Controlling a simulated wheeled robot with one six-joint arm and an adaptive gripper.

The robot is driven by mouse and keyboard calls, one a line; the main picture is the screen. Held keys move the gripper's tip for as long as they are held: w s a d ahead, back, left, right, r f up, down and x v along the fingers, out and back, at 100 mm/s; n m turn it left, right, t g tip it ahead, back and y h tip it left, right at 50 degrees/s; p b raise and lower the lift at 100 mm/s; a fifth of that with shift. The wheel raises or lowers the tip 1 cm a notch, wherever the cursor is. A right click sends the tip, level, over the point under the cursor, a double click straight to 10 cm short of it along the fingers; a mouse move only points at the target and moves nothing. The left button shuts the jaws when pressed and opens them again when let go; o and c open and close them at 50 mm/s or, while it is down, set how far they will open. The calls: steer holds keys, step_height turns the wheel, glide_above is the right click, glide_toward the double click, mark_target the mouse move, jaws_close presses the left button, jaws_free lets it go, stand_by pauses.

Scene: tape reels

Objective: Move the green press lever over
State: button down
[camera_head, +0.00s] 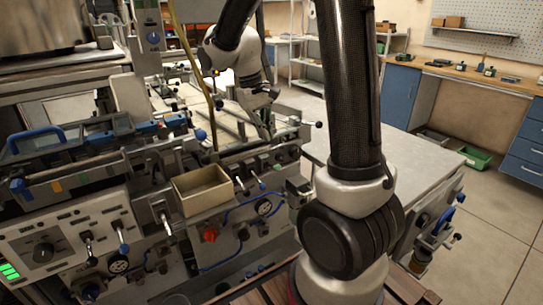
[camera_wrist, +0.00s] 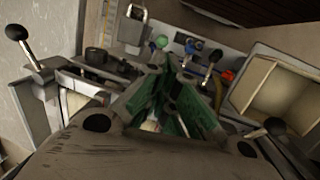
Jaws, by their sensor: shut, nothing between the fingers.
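The green press lever shows in the wrist view as a small round green knob (camera_wrist: 160,41), just beyond my fingertips. Its shaft is mostly hidden behind the fingers. My gripper (camera_wrist: 168,72) has green-lined fingers that come together at the tips, with nothing held. A gap shows between the tips and the knob, but I cannot tell the depth or whether they touch. In the head view my gripper (camera_head: 266,128) hangs down at the far side of the machine, small and partly unclear.
Beside the green knob stand a blue-knobbed lever (camera_wrist: 190,46) and a black-knobbed lever (camera_wrist: 215,56). An open beige bin (camera_wrist: 237,95) lies to the right, also in the head view (camera_head: 183,203). Another black-knobbed lever (camera_wrist: 16,33) stands at left.

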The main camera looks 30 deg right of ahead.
mark_target(273, 167)
steer(key=x, duration=0.8)
